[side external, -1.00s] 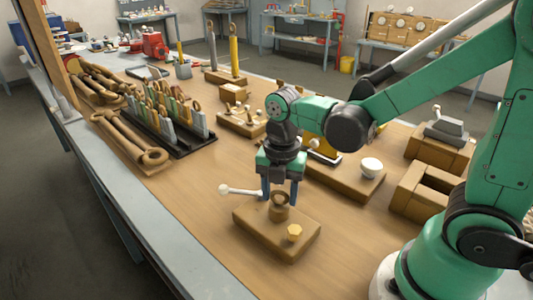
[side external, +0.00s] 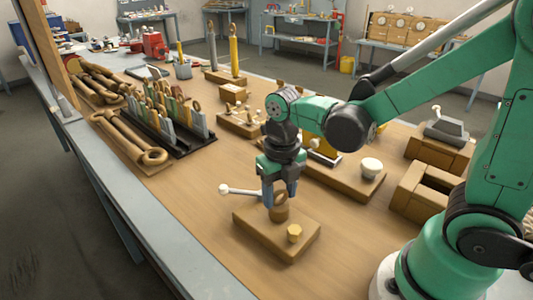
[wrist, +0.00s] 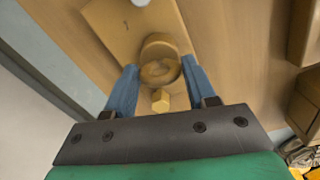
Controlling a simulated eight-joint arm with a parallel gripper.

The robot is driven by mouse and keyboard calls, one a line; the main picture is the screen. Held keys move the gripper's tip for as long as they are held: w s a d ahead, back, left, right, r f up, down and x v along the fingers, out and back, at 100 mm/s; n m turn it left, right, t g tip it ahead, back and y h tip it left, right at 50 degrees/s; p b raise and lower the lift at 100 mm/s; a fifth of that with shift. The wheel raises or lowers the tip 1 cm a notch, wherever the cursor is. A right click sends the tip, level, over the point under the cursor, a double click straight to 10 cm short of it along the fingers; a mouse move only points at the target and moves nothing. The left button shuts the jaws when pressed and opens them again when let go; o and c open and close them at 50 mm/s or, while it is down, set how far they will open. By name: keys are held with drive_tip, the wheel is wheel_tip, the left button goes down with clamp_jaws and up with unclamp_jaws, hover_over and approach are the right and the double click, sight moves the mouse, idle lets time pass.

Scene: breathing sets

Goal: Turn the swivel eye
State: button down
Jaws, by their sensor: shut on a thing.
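The swivel eye (side external: 279,213) is a brown ring on a round stub, upright on a flat brown block (side external: 262,238). My gripper (side external: 280,198) points down over it and is shut on the eye, one finger on each side. The fingers hide part of the ring in the side view. In the wrist view the eye (wrist: 160,68) sits between the two blue fingertips of my gripper (wrist: 161,78). A yellow hexagonal head (side external: 294,233) stands on the same block, apart from the eye.
A white-knobbed lever (side external: 240,190) sticks out to the left by the block. A board with a white round knob (side external: 371,167) lies behind to the right. A black rack of coloured pieces (side external: 168,118) stands at the left. Bare table lies in front of the block.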

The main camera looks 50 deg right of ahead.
sight(280, 189)
drive_tip(key=shift+n, duration=0.6)
drive_tip(key=shift+c, duration=1.4)
unclamp_jaws()
drive_tip(key=shift+r, duration=2.8)
